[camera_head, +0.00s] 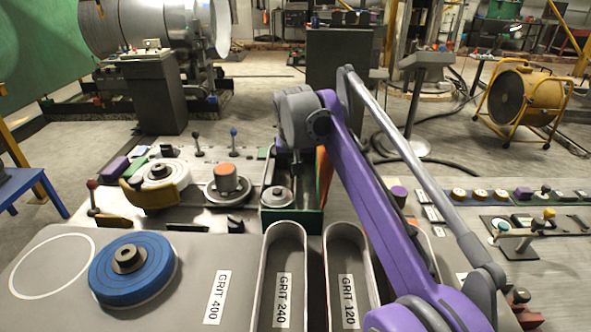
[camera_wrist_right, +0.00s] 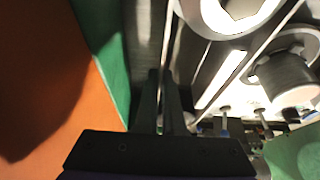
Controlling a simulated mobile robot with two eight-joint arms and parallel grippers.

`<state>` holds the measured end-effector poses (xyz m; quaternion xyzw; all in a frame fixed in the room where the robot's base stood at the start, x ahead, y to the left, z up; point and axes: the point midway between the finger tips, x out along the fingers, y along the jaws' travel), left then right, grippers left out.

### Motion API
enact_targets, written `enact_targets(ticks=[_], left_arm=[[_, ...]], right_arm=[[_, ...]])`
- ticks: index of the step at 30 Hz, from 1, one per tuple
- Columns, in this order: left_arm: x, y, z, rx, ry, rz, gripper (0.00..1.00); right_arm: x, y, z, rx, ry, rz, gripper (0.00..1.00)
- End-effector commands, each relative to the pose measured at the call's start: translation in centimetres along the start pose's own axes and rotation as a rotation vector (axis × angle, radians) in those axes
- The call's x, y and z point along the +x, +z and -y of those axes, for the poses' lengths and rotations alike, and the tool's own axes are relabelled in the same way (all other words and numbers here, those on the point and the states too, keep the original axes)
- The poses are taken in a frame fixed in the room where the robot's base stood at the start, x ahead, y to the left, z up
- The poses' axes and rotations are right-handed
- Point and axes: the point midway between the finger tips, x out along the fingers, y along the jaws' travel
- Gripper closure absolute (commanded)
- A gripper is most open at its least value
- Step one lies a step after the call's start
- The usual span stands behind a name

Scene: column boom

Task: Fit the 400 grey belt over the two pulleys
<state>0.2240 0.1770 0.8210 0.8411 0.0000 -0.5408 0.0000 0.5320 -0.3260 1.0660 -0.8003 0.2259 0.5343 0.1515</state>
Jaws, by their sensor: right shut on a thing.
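My right gripper (camera_wrist_right: 165,85) is shut on a thin pale grey strip (camera_wrist_right: 168,40), which looks like an edge of the grey belt. In the head view my purple right arm reaches over a green housing, and its wrist hides much of what is there. One round grey pulley (camera_head: 278,196) shows inside the housing. In the right wrist view a pale pulley (camera_wrist_right: 235,14) lies just right of the fingers, beside another straight light strip (camera_wrist_right: 250,55). Whether the belt goes around either pulley I cannot tell. My left gripper is not in view.
The green housing (camera_head: 290,220) has an orange panel (camera_head: 323,175) on its right, close to the fingers. The space by the GRIT 400 label (camera_head: 217,297) is bare. A blue disc (camera_head: 132,275) lies left.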

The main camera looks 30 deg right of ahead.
Motion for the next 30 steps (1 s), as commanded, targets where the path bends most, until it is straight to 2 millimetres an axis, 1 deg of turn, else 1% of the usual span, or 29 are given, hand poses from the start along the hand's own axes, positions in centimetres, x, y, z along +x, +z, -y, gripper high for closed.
enact_targets(ticks=[9, 10, 15, 21, 23, 25, 26, 30], left_arm=[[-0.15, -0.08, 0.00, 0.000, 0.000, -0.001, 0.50], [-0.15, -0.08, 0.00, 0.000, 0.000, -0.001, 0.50], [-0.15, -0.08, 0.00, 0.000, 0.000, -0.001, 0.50], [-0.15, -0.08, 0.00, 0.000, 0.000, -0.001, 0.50], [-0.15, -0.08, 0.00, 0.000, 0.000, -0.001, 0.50], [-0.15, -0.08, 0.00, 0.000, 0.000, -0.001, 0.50], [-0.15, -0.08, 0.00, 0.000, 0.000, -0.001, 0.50], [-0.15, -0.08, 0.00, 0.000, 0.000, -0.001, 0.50]], right_arm=[[0.08, 0.16, 0.01, 0.000, 0.000, 0.000, 1.00], [0.08, 0.15, 0.01, 0.000, 0.000, 0.000, 0.89], [0.08, 0.15, 0.01, 0.000, 0.000, 0.000, 0.59], [0.08, 0.15, 0.01, 0.000, 0.000, 0.000, 0.59], [0.09, 0.15, 0.01, 0.000, 0.000, 0.000, 0.51], [0.09, 0.15, 0.01, 0.000, 0.000, 0.000, 0.38], [0.09, 0.15, 0.01, 0.000, 0.000, 0.000, 0.34], [0.09, 0.15, 0.01, 0.000, 0.000, 0.000, 0.34]])
